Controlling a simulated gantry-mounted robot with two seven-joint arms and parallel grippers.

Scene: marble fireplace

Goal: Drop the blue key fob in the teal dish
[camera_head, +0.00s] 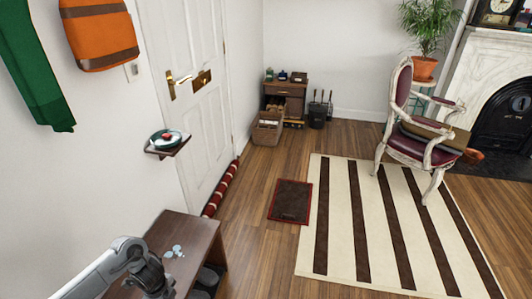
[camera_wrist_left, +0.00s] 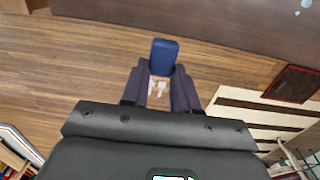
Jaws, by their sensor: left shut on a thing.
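The blue key fob (camera_wrist_left: 164,55) is between the two dark fingers of my left gripper (camera_wrist_left: 162,82) in the left wrist view. The gripper is shut on it, and the fob's blue end sticks out past the fingertips. The floor shows well behind it. In the head view, a round dish (camera_head: 166,139) with a dark teal rim sits on a small wall shelf left of the door; something small and red shows in it. My left arm comes in at the lower left, over the bench, well below the dish; its gripper cannot be made out there. My right gripper is not seen.
A dark wooden bench (camera_head: 187,233) stands below the shelf (camera_head: 169,149), with small pale blue pieces (camera_head: 174,251) on top and dark shoes underneath. The white door (camera_head: 193,90) is beside the shelf. A red-edged mat (camera_head: 291,202) and striped rug (camera_head: 385,230) lie on the floor.

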